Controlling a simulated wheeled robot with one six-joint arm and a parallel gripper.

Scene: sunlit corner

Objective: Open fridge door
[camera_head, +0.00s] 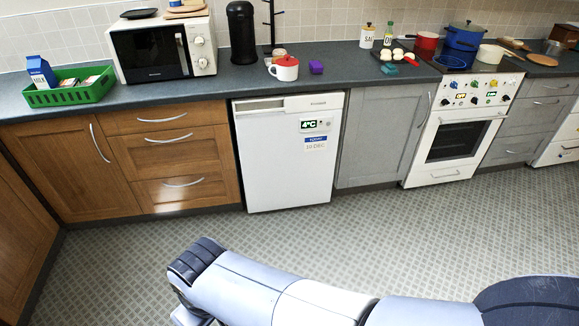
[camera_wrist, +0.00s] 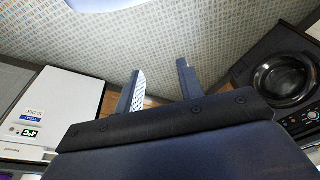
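The fridge (camera_head: 285,165) is a small white under-counter unit with a green 4°C display (camera_head: 314,125) and a blue label on its front. Its door is shut. A strip along its top edge (camera_head: 262,105) looks like a grip. In the wrist view the fridge (camera_wrist: 62,105) shows upside down at the left. My gripper (camera_wrist: 161,86) has its two fingers apart with nothing between them. It points over the floor, clear of the fridge. In the head view my arm crosses the bottom, and the fingers cannot be made out.
Wooden drawers (camera_head: 170,160) stand left of the fridge, a grey cabinet (camera_head: 375,140) and a white oven (camera_head: 458,140) right. The patterned floor (camera_head: 300,235) before the fridge is clear. A black appliance with a round door (camera_wrist: 280,78) is at right in the wrist view.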

